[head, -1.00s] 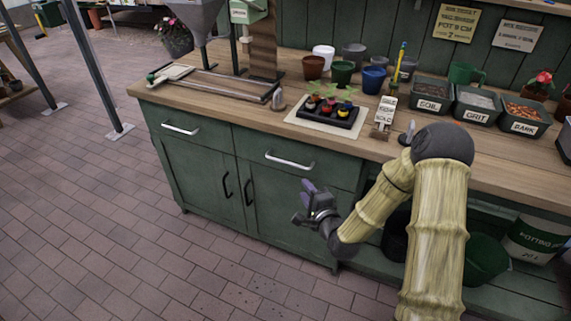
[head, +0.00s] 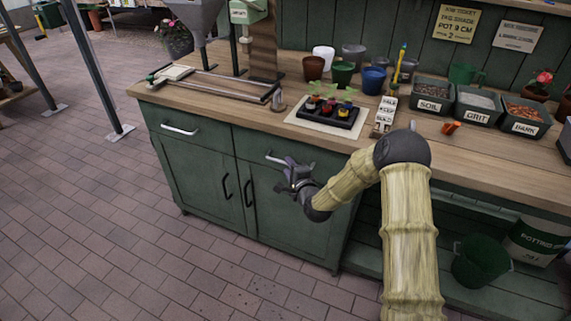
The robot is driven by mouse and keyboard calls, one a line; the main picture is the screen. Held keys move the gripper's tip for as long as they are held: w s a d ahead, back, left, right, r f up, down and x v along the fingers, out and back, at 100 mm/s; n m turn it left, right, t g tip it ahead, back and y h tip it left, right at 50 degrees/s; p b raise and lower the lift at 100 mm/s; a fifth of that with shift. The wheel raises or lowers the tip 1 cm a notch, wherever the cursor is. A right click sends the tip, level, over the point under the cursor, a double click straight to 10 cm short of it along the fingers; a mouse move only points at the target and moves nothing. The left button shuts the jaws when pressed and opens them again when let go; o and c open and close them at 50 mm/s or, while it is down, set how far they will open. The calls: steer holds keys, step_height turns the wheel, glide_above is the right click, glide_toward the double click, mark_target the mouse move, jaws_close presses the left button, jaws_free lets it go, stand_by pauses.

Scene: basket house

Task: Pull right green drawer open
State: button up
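The right green drawer (head: 322,161) is in the cabinet's upper right, under the wooden worktop, and looks closed. Its silver bar handle (head: 272,157) shows only at its left end; my gripper and wrist hide the rest. My gripper (head: 285,172) is in front of the drawer, at or just below the handle. I cannot tell whether it touches the handle. The fingers point left and up, and they are too small and dark to tell whether they are open or shut.
The left drawer (head: 190,125) and the two lower doors (head: 200,175) are closed. The worktop (head: 480,150) carries a seedling tray (head: 325,118), pots and labelled bins. An orange object (head: 451,128) lies near the bins. A dark green bucket (head: 480,261) stands lower right. The brick floor in front is clear.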

mark_target(285, 163)
steer(key=shift+x, duration=1.9)
steer(key=shift+c, duration=0.3)
jaws_close()
